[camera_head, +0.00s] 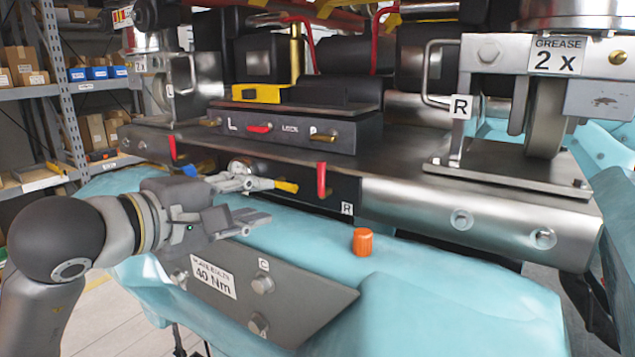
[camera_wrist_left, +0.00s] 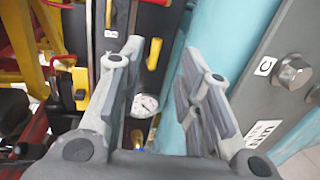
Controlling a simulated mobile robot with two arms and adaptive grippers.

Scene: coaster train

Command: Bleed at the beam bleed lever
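A yellow lever (camera_head: 286,187) sticks out from the dark front panel of the beam, left of a red upright lever (camera_head: 321,180) and the R plate. No readable label names it as the bleed lever. My left gripper (camera_head: 268,200) is open and empty, its fingers pointing right; the upper finger appears close to the yellow lever. In the left wrist view the yellow lever (camera_wrist_left: 154,53) shows between the fingertips of my left gripper (camera_wrist_left: 162,56), nearer the left finger. Contact cannot be told. A round gauge (camera_wrist_left: 145,105) lies between the fingers. My right gripper is out of view.
An orange cap (camera_head: 363,242) stands on the teal body (camera_head: 420,290). A grey plate (camera_head: 300,300) with bolts and a 40 Nm label lies below my gripper. Another red lever (camera_head: 172,147) is at the beam's left. A metal handle (camera_head: 428,75) rises at right.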

